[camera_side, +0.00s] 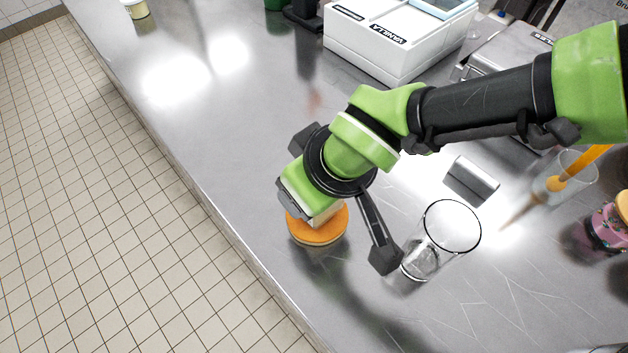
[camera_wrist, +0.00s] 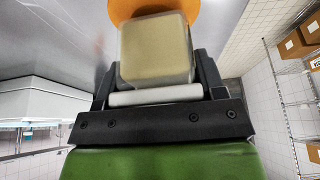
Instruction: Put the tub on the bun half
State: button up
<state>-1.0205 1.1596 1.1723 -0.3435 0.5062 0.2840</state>
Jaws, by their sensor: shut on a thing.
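My gripper (camera_wrist: 157,72) is shut on a squarish, pale beige tub (camera_wrist: 155,45), with one dark finger on each side of it in the wrist view. In the side view, only a pale edge of the tub (camera_side: 328,214) shows beneath my gripper. The orange-topped bun half (camera_side: 318,233) is on the steel counter, directly below or just behind the tub in this view. Its orange surface also shows beyond the tub in the wrist view (camera_wrist: 140,8). I cannot tell whether the tub touches it.
A clear glass (camera_side: 452,228) stands right of my gripper, near a small metal block (camera_side: 471,180). A white scale-like box (camera_side: 395,40) is at the back. A pink patterned item (camera_side: 606,228) is at the far right. The counter (camera_side: 235,130) is clear to the left.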

jog(key=shift+f, duration=0.2)
jog(key=shift+f, duration=0.15)
jog(key=o, duration=1.1)
jog(key=v, duration=1.2)
